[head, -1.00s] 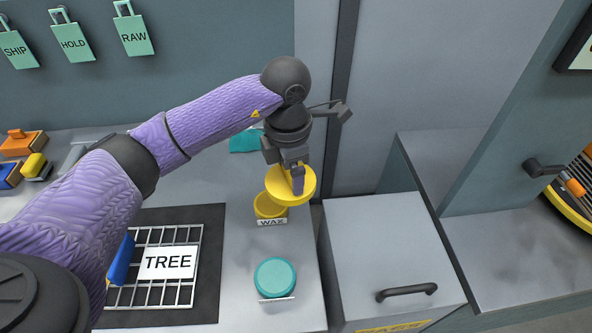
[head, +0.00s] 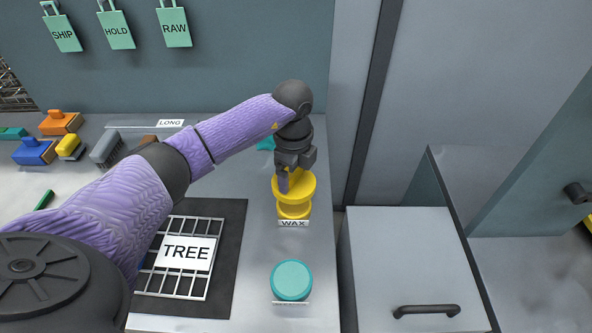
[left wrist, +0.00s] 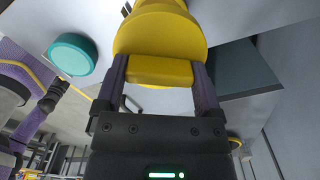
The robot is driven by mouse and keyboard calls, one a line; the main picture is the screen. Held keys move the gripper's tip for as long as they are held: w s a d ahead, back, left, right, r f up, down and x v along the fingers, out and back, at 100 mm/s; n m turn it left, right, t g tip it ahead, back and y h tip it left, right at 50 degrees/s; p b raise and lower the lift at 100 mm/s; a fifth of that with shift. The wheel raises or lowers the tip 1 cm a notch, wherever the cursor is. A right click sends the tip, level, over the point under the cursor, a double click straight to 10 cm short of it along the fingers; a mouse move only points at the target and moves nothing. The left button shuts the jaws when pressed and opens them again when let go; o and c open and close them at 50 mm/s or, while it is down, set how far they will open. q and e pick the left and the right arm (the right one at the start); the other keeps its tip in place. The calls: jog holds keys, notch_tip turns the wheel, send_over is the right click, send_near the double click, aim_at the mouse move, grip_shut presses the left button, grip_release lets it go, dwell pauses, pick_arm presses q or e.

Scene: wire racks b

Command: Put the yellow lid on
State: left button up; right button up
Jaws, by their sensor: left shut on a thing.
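The yellow lid (head: 305,186) is a round disc with a block-shaped grip. My left gripper (head: 291,182) is shut on that grip and holds the lid just over the yellow WAX pot (head: 294,211). In the left wrist view the lid (left wrist: 160,42) shows its grip between the two fingers (left wrist: 160,75). The lid covers most of the pot's mouth from the head camera, so I cannot tell whether it touches the rim. The pot stands behind a WAX label. My right gripper is not in view.
A teal-lidded pot (head: 291,280) stands in front of the WAX pot. A wire rack labelled TREE (head: 184,252) lies to the left on a dark mat. A grey box with a handle (head: 402,260) stands to the right. Brushes and blocks sit at the far left.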

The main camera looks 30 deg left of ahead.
aim_at(294, 188)
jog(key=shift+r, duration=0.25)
pick_arm(q)
notch_tip(294, 188, down, 4)
jog(key=shift+f+b, duration=0.1)
jog(key=shift+b, duration=0.95)
jog(key=shift+f, duration=0.45)
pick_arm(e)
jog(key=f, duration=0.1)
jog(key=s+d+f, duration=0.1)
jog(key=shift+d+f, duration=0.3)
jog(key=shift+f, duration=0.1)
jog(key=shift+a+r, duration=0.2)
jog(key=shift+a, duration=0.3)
